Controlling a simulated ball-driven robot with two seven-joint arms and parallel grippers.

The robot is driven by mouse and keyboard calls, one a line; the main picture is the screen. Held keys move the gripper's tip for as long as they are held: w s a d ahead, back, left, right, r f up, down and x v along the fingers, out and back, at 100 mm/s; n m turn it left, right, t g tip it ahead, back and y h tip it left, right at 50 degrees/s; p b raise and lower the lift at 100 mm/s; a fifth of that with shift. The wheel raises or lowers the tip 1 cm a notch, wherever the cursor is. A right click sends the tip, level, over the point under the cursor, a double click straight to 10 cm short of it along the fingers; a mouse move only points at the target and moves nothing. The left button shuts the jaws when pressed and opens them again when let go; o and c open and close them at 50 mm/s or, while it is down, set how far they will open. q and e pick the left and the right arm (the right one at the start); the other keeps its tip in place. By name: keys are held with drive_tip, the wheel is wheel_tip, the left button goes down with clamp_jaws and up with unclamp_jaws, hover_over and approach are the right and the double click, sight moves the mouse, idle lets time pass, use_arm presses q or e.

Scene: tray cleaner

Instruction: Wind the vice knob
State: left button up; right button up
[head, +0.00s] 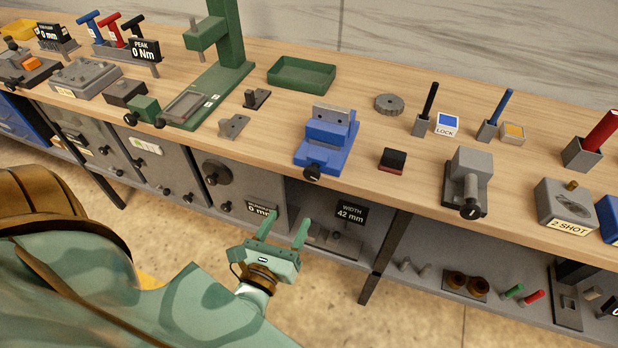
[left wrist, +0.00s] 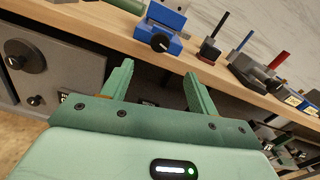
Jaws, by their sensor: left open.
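A blue vice (head: 328,132) with grey jaws stands near the front edge of the wooden bench. Its black knob (head: 312,172) faces the front edge. My left gripper (head: 286,223) is open and empty, below and in front of the bench, lower than the knob and apart from it. In the left wrist view the vice (left wrist: 174,20) and its knob (left wrist: 160,42) show beyond the two green fingers (left wrist: 157,70), roughly in line with the gap between them. My right gripper is not in view.
A dark block with a red base (head: 392,160) and a grey device with a front knob (head: 468,178) stand right of the vice. A grey bracket (head: 234,126) lies left of it. A "WIDTH 42 mm" sign (head: 350,213) hangs below the bench edge, close to my left gripper.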

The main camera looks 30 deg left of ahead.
sight(310, 176)
use_arm(q)
drive_tip(key=x, duration=1.3)
drive_tip(key=shift+w, duration=0.2)
drive_tip(key=c, duration=1)
